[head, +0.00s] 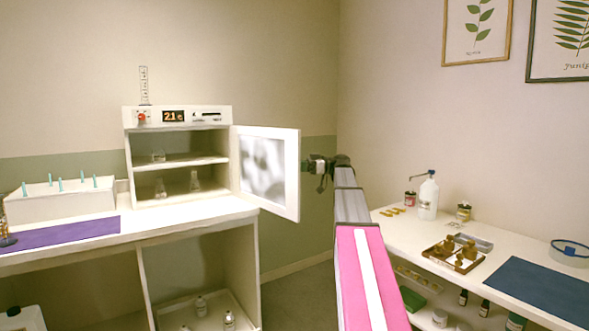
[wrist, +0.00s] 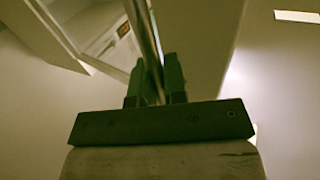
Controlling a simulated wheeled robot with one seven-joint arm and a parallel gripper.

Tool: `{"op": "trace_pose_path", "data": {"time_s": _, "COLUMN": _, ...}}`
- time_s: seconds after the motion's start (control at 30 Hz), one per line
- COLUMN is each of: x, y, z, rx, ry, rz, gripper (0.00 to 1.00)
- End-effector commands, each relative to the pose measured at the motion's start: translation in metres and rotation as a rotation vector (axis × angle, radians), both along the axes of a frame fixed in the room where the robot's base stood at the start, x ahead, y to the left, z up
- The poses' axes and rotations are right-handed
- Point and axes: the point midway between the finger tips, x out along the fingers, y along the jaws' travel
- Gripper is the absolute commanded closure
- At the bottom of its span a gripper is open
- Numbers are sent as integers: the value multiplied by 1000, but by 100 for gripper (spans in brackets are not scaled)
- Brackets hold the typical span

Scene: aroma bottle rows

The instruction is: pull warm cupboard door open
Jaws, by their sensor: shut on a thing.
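The warm cupboard (head: 182,160) is a white box on the left counter, with a small orange display and a red knob on its top panel. Its door (head: 284,182) is hinged on the right and stands wide open, showing a pane. Two shelves inside hold small glass flasks. My gripper (head: 309,164) is at the door's outer edge in the head view. In the wrist view my gripper (wrist: 155,80) is shut on a thin upright bar (wrist: 154,28) at the door. The exact contact is partly hidden by the fingers.
The left counter (head: 150,223) also bears a white box with teal sticks (head: 62,197) and a purple mat (head: 60,234). On the right, a bench (head: 390,222) carries a white pump bottle (head: 428,197), a wooden tray and a blue mat (head: 540,290). Open floor lies between them.

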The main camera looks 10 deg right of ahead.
Motion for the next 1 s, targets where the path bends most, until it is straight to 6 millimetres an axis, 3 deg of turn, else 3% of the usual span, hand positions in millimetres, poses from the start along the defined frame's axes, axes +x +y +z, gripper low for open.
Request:
{"op": "trace_pose_path", "data": {"time_s": 0.4, "x": -1, "y": -2, "z": -1, "rx": -1, "ry": 6, "rz": 5, "gripper": 100}}
{"op": "trace_pose_path", "data": {"time_s": 0.43, "x": -1, "y": -2, "z": -1, "rx": -2, "ry": 6, "rz": 5, "gripper": 81}}
{"op": "trace_pose_path", "data": {"time_s": 0.5, "x": -1, "y": -2, "z": -1, "rx": -1, "ry": 5, "rz": 4, "gripper": 63}}
{"op": "trace_pose_path", "data": {"time_s": 0.83, "x": 0, "y": -5, "z": 0, "rx": -1, "ry": 2, "rz": 2, "gripper": 63}}
{"op": "trace_pose_path", "data": {"time_s": 1.0, "x": -1, "y": -26, "z": 0, "rx": -1, "ry": 2, "rz": 0, "gripper": 63}}
